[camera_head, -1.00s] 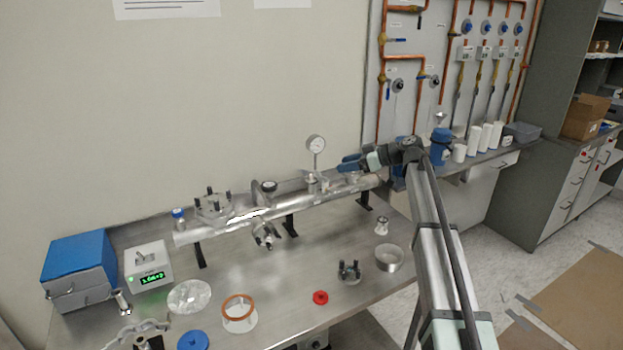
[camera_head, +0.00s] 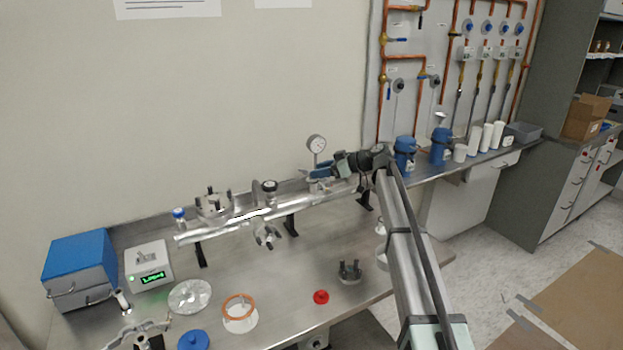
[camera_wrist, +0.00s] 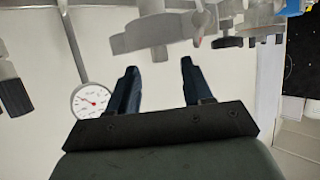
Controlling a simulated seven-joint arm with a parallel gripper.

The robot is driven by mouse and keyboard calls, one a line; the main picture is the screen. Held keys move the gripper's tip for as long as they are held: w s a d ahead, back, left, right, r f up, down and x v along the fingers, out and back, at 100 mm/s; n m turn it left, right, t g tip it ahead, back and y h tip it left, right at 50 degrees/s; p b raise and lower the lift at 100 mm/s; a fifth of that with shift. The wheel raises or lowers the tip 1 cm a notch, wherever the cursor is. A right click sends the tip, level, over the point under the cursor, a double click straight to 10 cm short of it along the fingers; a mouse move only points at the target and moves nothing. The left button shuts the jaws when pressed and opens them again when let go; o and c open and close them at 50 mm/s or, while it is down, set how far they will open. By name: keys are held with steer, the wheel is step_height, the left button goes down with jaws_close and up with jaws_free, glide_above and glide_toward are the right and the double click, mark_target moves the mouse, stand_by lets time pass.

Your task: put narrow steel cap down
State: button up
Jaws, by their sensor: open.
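My gripper (camera_head: 318,172) is at the silvery horizontal tube (camera_head: 225,230), close to the round dial gauge (camera_head: 316,144). In the wrist view its two dark blue fingers (camera_wrist: 158,70) are apart, with nothing between them. Grey steel fittings (camera_wrist: 155,32) lie just beyond the fingertips; contact cannot be told. I cannot say for sure which piece is the narrow steel cap. A small steel piece (camera_head: 380,226) on the bench is partly hidden by my arm. The tube's right end is also partly hidden by my gripper.
A dark-pronged clamp (camera_head: 350,271), a red ring (camera_head: 320,297) and an orange-rimmed ring (camera_head: 239,307) lie on the bench. A grey box with a green display (camera_head: 149,266) and a blue-topped case (camera_head: 77,262) stand left. The middle of the bench is fairly clear.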

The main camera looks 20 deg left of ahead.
steer(key=x, duration=0.4)
steer(key=shift+f, duration=0.25)
jaws_close()
